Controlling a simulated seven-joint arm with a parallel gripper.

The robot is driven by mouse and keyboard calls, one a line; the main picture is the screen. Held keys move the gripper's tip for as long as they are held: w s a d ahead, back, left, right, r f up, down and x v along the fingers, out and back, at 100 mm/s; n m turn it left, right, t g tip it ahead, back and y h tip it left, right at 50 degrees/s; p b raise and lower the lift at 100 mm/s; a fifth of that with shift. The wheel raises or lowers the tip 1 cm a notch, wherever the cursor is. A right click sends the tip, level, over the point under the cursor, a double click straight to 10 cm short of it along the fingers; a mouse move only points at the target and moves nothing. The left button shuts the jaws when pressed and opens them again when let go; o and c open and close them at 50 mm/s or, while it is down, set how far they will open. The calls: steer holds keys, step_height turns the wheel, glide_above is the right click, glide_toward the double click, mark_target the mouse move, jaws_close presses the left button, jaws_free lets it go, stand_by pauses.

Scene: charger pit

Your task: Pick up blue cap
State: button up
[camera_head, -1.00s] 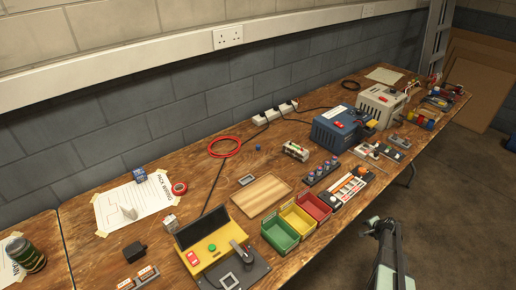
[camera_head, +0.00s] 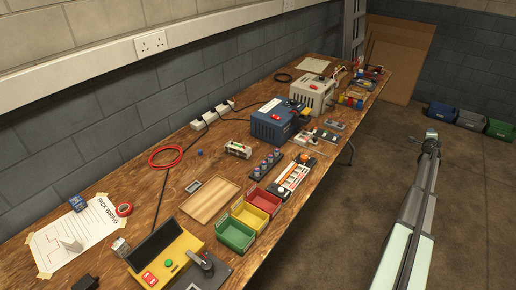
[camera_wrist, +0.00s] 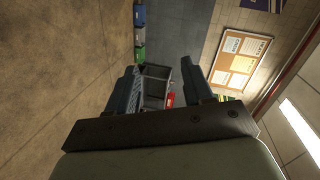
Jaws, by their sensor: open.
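A small blue cap (camera_head: 200,152) sits on the wooden workbench (camera_head: 140,180), between the red cable ring and the green-and-white terminal block. It is tiny in the head view, so its detail cannot be told. My gripper (camera_head: 431,135) is out over the floor, right of the bench and well apart from the cap. In the wrist view my gripper (camera_wrist: 160,75) shows two dark fingers spread apart with nothing between them. The cap is not seen in the wrist view.
A red cable ring (camera_head: 165,156), a wooden tray (camera_head: 209,202), a blue power unit (camera_head: 272,122) and coloured bins (camera_head: 236,235) surround the cap's area. A white socket strip (camera_head: 212,115) lies behind.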

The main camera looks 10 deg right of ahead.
steer(key=w+a+r+n+y, duration=0.2)
steer(key=w+a+n, duration=0.4)
steer(key=a, duration=0.3)
steer(key=w+a+r+n+y, duration=0.2)
steer(key=w+a+n, duration=0.35)
steer(key=a, duration=0.35)
steer(key=w+a+r+n+y, duration=0.2)
steer(key=w+a+n, duration=0.45)
steer(key=a, duration=0.35)
steer(key=s+a+r+n+g+h, duration=0.1)
steer(key=a+r+n+g, duration=0.15)
steer(key=a+n, duration=0.5)
steer(key=s+a+r+n+g+h, duration=0.15)
steer(key=a+r+n, duration=0.25)
steer(key=a, duration=0.7)
steer(key=a+r+n+g+h, duration=0.25)
steer(key=a+n, duration=0.35)
steer(key=a, duration=0.3)
steer(key=n+g+y, duration=0.5)
steer(key=n+y, duration=0.5)
steer(key=n, duration=0.5)
glide_toward(200, 150)
steer(key=f, duration=0.8)
steer(key=shift+s+a+f, duration=0.15)
steer(key=shift+s+f, duration=0.15)
